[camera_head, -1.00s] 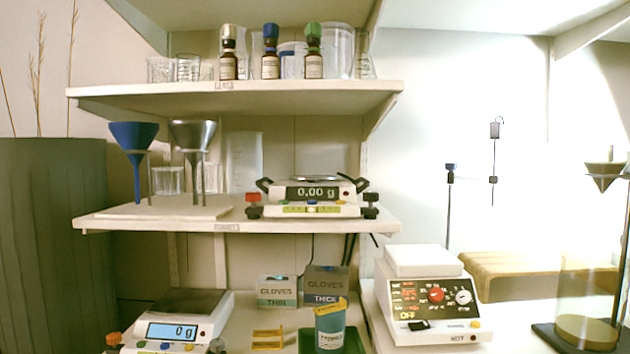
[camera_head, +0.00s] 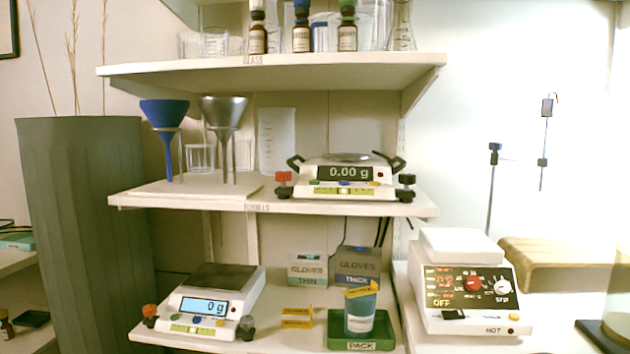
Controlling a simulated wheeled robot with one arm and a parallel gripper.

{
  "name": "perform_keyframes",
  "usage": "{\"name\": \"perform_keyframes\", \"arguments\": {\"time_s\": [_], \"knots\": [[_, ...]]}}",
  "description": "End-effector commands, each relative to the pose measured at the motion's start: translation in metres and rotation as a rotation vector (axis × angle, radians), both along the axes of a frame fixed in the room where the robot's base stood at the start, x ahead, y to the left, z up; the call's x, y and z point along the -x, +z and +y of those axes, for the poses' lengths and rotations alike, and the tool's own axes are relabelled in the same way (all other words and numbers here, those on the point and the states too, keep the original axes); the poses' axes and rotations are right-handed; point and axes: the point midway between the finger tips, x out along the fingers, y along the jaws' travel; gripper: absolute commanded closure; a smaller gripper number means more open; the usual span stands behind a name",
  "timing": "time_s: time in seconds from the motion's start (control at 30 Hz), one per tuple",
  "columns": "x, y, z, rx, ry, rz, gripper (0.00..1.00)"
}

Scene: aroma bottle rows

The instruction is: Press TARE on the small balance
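Two balances show. The one on the middle shelf (camera_head: 348,178) has black handles, a round pan and a dark display reading 0.00 g. A row of small coloured buttons runs along its front, with a red knob and a black knob at its sides. The other balance (camera_head: 207,303) stands on the lower surface at left, with a wide square pan and a blue display reading 0 g. It has coloured buttons below the display, too small to read. Both pans look empty. My gripper is not in view.
A hot plate (camera_head: 465,285) reading OFF stands at right. A green tray (camera_head: 362,337) marked PACK holds a teal cup (camera_head: 359,312). Glove boxes (camera_head: 357,265) stand behind it. Funnels (camera_head: 224,115) stand on the middle shelf, and bottles (camera_head: 302,35) on the top shelf.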

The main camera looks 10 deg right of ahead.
Motion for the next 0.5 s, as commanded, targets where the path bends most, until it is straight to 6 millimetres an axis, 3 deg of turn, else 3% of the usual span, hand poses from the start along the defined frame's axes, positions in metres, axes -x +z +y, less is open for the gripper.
{"name": "perform_keyframes", "arguments": {"time_s": [0.03, 0.27, 0.5], "knots": [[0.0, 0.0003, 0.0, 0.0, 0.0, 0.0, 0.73], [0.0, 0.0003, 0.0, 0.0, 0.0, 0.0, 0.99], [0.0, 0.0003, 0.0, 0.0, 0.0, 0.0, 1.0]]}}
